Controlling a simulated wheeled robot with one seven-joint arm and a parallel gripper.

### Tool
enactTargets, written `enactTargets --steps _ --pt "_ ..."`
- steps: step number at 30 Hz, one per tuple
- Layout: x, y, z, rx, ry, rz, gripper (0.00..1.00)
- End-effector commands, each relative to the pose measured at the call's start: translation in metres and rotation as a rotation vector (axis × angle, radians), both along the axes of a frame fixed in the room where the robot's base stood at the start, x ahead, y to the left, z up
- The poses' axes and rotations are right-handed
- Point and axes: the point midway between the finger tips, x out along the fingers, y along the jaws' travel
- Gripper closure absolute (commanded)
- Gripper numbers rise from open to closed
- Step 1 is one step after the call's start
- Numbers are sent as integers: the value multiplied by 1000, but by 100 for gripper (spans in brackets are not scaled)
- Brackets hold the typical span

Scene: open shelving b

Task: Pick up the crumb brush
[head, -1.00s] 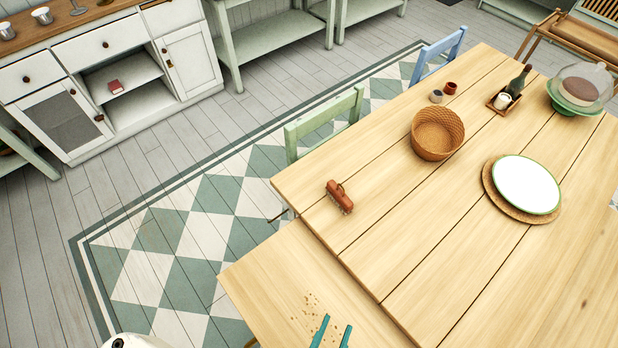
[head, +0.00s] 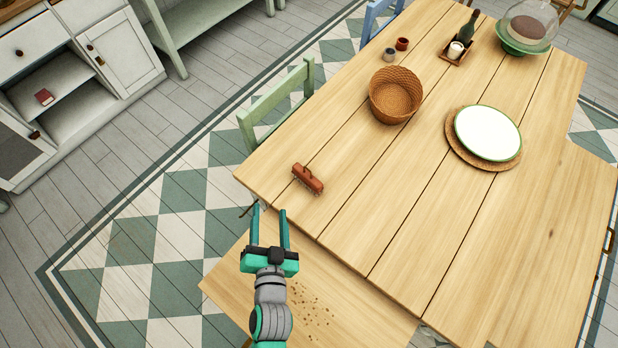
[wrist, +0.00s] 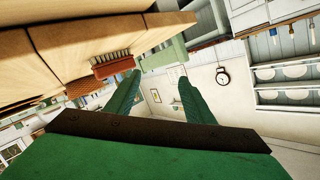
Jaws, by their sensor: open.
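The crumb brush (head: 308,179) is reddish-brown with short pale bristles. It lies on the wooden table (head: 360,210) near its left edge, by the corner. In the wrist view the brush (wrist: 112,68) shows beyond the left fingertip, with its bristles visible. My gripper (head: 270,212) is open and empty, with two teal fingers pointing toward the table edge. In the head view it appears below and left of the brush, apart from it. The wrist view shows the gap between the fingers (wrist: 158,84) empty.
A wicker basket (head: 396,95) and a white plate (head: 488,132) on a woven mat stand further back. Crumbs (head: 310,300) lie on the lower wooden surface (head: 350,305) beside my arm. A green chair (head: 275,105) stands at the table's left side. The table around the brush is clear.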

Motion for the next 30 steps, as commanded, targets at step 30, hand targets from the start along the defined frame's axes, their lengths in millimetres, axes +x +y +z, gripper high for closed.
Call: enactTargets --steps 30 --pt "181 156 122 -99 112 812 52"
